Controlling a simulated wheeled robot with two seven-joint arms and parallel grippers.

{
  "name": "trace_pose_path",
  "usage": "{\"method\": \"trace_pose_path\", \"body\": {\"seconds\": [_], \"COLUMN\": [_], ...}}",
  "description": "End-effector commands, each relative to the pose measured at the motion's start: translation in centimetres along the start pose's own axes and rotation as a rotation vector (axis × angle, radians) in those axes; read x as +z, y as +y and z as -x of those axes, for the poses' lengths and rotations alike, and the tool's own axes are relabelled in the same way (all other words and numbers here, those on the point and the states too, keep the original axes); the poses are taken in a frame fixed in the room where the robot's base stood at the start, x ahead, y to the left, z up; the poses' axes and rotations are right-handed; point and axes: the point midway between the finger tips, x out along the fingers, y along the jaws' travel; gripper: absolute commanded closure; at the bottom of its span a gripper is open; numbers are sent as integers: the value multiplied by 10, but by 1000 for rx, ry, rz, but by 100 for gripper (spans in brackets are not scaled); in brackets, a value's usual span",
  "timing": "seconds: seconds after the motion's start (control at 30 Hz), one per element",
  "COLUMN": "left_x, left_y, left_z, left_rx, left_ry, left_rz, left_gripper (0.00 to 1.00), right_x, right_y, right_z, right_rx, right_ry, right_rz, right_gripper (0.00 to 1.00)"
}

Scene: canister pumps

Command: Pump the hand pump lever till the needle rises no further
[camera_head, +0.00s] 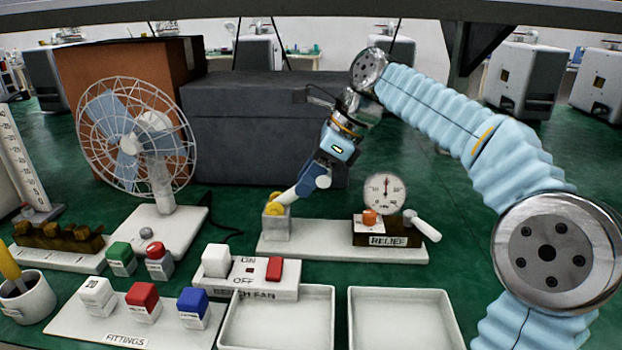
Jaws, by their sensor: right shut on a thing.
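The hand pump is a pale grey block (276,225) with a yellow pivot, at the left end of a white base plate (322,244). Its white lever (290,194) slants up and right from the pivot. My right gripper (317,181) is shut on the lever's upper end; its fingers partly hide that end. A round white gauge (385,194) stands at the right end of the plate; its dark needle points about straight up. Its scale is too small to read. Below it is a dark block labelled RELIEF (387,240) with an orange knob (370,217). My left gripper is not in view.
A white handle (424,228) sticks out right of the relief block. A caged fan (138,135) stands at left. In front are a BENCH FAN switch box (250,293), a FITTINGS plate (70,326) with coloured blocks, and two empty white trays. A dark grey box (255,135) stands behind.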

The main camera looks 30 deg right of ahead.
Motion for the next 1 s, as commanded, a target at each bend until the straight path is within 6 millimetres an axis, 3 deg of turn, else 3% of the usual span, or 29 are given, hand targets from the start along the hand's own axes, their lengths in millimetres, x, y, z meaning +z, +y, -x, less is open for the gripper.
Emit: {"method": "trace_pose_path", "body": {"seconds": [0.3,0.33,0.43,0.77,0.87,1.0], "left_x": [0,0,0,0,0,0], "left_y": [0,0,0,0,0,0], "left_z": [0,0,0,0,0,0], "left_rx": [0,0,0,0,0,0], "left_ry": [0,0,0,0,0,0], "left_rz": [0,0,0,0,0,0], "left_gripper": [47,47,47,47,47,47], "right_x": [0,0,0,0,1,1], "right_y": [0,0,0,0,-1,-1], "right_z": [1,1,0,2,11,39], "right_rx": [-2,-2,-1,-1,-2,-4], "right_ry": [-1,-1,0,-1,-1,-3], "right_rz": [1,1,1,1,1,1], "right_gripper": [100,64,48,47,47,47]}}
